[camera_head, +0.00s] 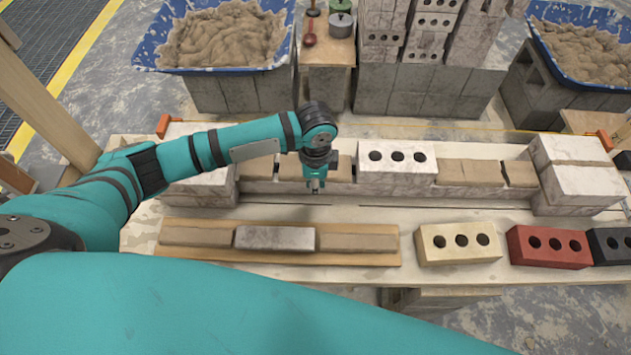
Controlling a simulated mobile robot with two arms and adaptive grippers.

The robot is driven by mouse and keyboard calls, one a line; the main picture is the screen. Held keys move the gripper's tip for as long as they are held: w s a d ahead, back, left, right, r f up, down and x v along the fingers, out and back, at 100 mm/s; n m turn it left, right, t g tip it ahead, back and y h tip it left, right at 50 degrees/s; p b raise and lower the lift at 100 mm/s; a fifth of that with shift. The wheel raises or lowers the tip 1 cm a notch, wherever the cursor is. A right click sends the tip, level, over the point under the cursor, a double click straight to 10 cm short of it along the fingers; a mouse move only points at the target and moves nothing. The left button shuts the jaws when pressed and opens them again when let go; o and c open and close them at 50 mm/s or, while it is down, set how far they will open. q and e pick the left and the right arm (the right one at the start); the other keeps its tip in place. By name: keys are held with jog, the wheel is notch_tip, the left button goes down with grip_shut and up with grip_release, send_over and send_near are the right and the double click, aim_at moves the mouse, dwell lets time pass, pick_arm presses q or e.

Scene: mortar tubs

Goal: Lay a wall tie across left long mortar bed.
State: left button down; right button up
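The left long mortar bed (344,168) is a tan strip on the low wall, just left of a white brick with three holes (397,156). My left gripper (316,187) points down in front of this bed and hides its middle. The fingertips are small and dark, and whether they are open or holding anything cannot be made out. I cannot pick out a wall tie. My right gripper is out of the picture; a large teal arm link of mine crosses the bottom.
A board (280,254) in front carries tan strips and a grey block (275,238). Cream (458,243), red (548,246) and black bricks stand right of it. White brick stacks (578,170) end the wall. A blue mortar tub (222,35) stands behind.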

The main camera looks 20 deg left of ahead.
pick_arm(q)
jog(key=shift+f, duration=0.25)
jog(key=c, duration=1.4)
grip_release()
jog(key=shift+c, duration=0.2)
jog(key=shift+o, duration=0.2)
notch_tip(320, 180, up, 12)
